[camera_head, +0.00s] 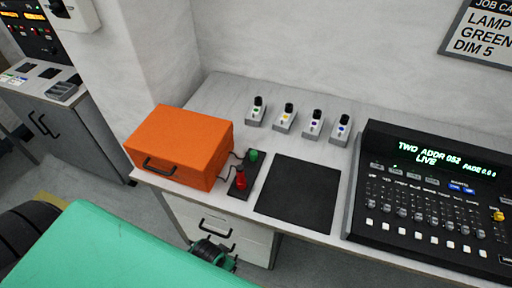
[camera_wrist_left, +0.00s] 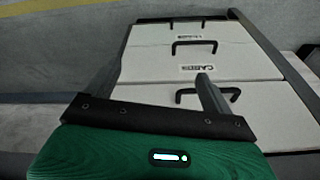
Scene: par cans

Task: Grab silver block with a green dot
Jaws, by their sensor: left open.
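The silver block with a green dot (camera_head: 256,114) stands upright on the worktop near the back wall, leftmost in a row of similar blocks, with a black knob on top. My left gripper (camera_head: 212,252) is low in front of the worktop by the drawers, well below and apart from the block. In the left wrist view my left gripper (camera_wrist_left: 155,88) has its two fingers spread apart with nothing between them. The block does not show in that view. My right gripper is not in view.
Beside it stand silver blocks with yellow (camera_head: 284,119), purple (camera_head: 312,126) and blue (camera_head: 340,129) dots. An orange case (camera_head: 180,140), a red and green button box (camera_head: 242,180), a black mat (camera_head: 298,192) and a lighting console (camera_head: 430,200) occupy the worktop. White drawers (camera_wrist_left: 190,65) are below.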

